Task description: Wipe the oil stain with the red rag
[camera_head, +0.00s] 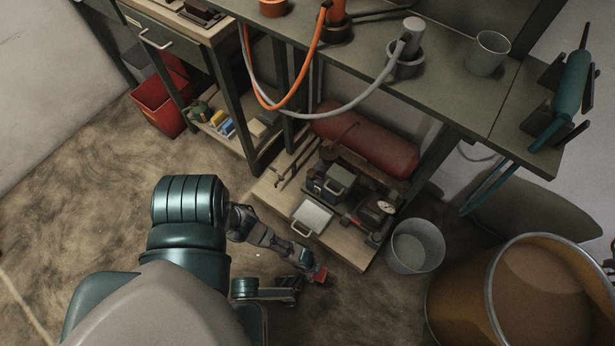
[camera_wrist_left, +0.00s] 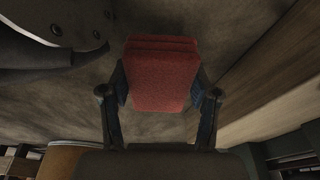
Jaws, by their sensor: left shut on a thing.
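The red rag (camera_head: 320,275) is at my left gripper (camera_head: 308,276), low over the floor in front of the wooden lower shelf. In the left wrist view the rag (camera_wrist_left: 160,75) is a folded, thick red block between the two fingers of my left gripper (camera_wrist_left: 160,92). The fingers press on its left and right sides. I cannot tell whether the rag touches the floor. No oil stain stands out clearly on the mottled brown floor. My right gripper is not in view.
The shelf (camera_head: 345,256) with boxes and tools is close beside the rag. A grey bucket (camera_head: 416,247) and a large yellow drum (camera_head: 465,290) stand to the right. A red bin (camera_head: 157,108) stands at the upper left. The floor (camera_head: 80,220) at the left is clear.

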